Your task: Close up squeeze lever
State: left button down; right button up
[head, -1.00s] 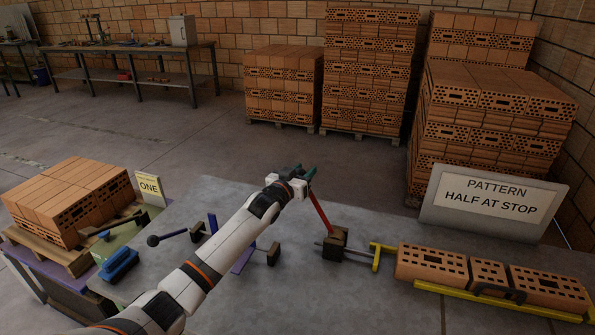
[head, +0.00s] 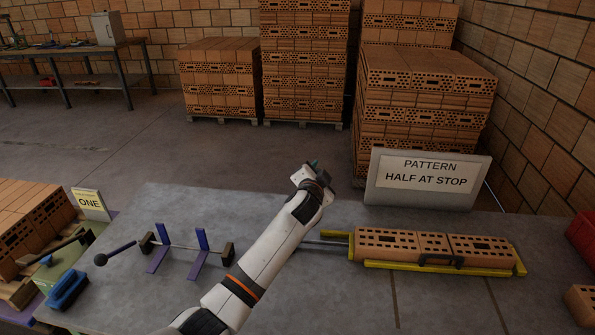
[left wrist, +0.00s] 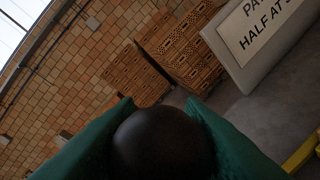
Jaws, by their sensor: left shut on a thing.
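My left gripper (head: 314,164) is over the far part of the grey table in the head view. In the left wrist view its green fingers are shut around a dark round knob (left wrist: 163,143). The red lever and its block are hidden behind my left arm in the head view. A thin metal rod (head: 327,234) shows right of the arm and runs to a yellow pusher plate (head: 351,246). The plate stands at the left end of a row of orange bricks (head: 390,238), with no clear gap between the bricks. My right gripper is not in view.
The row lies along a yellow rail (head: 430,268), with a black bracket (head: 440,259) in front. The pattern sign (head: 424,182) stands behind. A purple stand with a black-knobbed rod (head: 160,258) and a blue brush (head: 68,288) are at left. Bare table lies in front of the row.

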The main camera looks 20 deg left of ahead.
pick_arm(q)
jog(key=d+f, duration=0.1)
jog(key=d+f+m+b, duration=0.1)
jog(key=d, duration=0.1)
jog(key=w+d+f+m+b, duration=0.1)
jog(key=d, duration=0.1)
jog(key=shift+y, duration=0.4)
jog(key=c, duration=1.2)
grip_release()
jog(key=shift+f, duration=0.1)
jog(key=shift+o, duration=1.3)
jog(key=shift+w+d, duration=0.15)
